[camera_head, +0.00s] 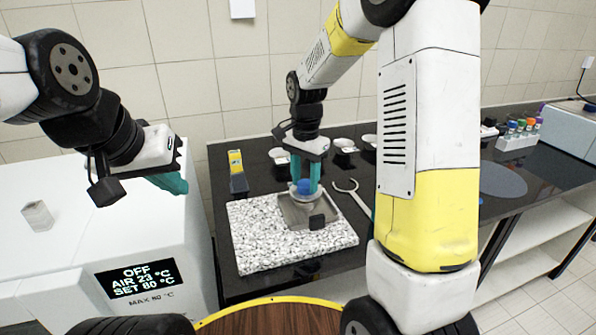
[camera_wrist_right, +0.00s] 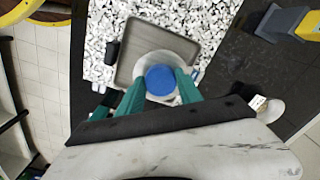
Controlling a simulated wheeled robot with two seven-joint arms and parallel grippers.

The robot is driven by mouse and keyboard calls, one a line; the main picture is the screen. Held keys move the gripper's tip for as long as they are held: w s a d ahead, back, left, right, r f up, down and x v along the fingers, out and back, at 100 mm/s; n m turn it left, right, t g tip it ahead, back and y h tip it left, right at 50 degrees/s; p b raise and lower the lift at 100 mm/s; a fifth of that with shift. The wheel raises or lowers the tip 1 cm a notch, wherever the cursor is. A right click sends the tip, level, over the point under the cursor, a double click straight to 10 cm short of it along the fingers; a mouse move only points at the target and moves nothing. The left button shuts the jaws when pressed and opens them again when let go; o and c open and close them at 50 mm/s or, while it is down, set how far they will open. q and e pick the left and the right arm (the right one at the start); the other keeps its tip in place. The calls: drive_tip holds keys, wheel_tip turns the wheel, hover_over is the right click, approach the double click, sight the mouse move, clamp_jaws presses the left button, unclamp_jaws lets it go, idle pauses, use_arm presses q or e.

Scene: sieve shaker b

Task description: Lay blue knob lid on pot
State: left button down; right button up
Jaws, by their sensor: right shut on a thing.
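The lid's blue knob (camera_head: 304,187) sits between the teal fingertips of my right gripper (camera_head: 306,180), which is shut on it. In the right wrist view the blue knob (camera_wrist_right: 160,80) shows between the two fingers of my right gripper (camera_wrist_right: 160,88), above a pale round rim (camera_wrist_right: 146,66). This round shape is over a grey square tray (camera_wrist_right: 126,72). I cannot tell lid from pot here, nor whether they touch. My left gripper (camera_head: 172,184) is at the left, above the white oven-like machine, far from the lid. Its finger gap is not clear.
The tray is on a speckled stone slab (camera_head: 262,245) on the black bench. Several pale round dishes (camera_head: 345,146) stand behind, with a yellow and grey tool (camera_head: 237,170) at the back left. A pale fork-shaped tool (camera_head: 352,192) lies right of the tray.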

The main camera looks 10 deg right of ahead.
drive_tip(key=shift+f, duration=0.5)
idle(0.8)
drive_tip(key=o, duration=1.4)
drive_tip(key=shift+r, duration=0.1)
drive_tip(key=shift+r, duration=3.4)
